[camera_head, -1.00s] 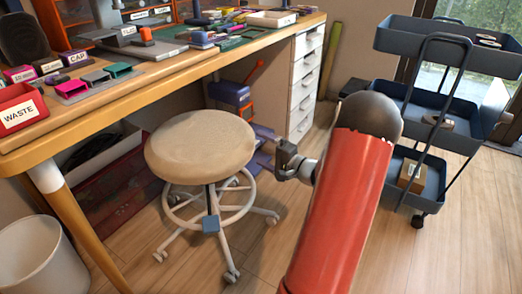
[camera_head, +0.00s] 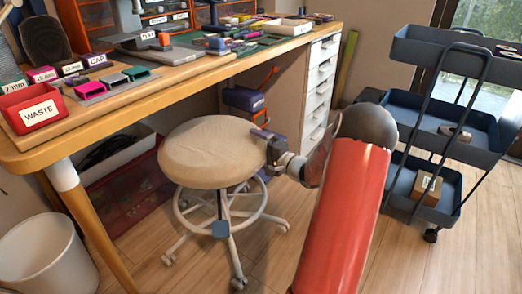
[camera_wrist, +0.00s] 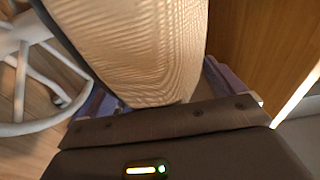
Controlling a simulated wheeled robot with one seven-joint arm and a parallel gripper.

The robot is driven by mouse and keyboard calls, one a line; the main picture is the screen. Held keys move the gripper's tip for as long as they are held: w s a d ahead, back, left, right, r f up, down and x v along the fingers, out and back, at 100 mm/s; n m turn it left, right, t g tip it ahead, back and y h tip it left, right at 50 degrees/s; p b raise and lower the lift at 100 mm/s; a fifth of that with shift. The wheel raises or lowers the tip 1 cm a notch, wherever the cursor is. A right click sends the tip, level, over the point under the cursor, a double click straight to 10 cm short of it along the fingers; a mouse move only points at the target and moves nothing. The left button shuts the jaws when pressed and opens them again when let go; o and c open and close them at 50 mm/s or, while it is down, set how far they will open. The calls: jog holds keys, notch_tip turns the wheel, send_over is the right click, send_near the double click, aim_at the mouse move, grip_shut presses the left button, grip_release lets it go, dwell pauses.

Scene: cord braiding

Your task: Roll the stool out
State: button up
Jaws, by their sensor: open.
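The stool has a round beige seat (camera_head: 205,155) on a pale wheeled base (camera_head: 222,222) with a foot ring. It stands upright on the floor, partly beneath the desk's front edge. My gripper (camera_head: 268,140) is at the right edge of the seat. In the wrist view, the seat (camera_wrist: 140,45) fills the middle, and its rim lies between the two purple fingers of my gripper (camera_wrist: 160,92). The fingers are open on either side of the rim. I cannot tell whether either one touches it.
The wooden desk (camera_head: 115,105) runs behind the stool, with white drawers (camera_head: 318,85) on its right. A dark cart (camera_head: 440,110) stands at the right. A white bin (camera_head: 45,255) is at the lower left. Wooden floor (camera_head: 190,275) is clear in front of the stool.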

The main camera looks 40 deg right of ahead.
grip_shut()
dwell(0.6)
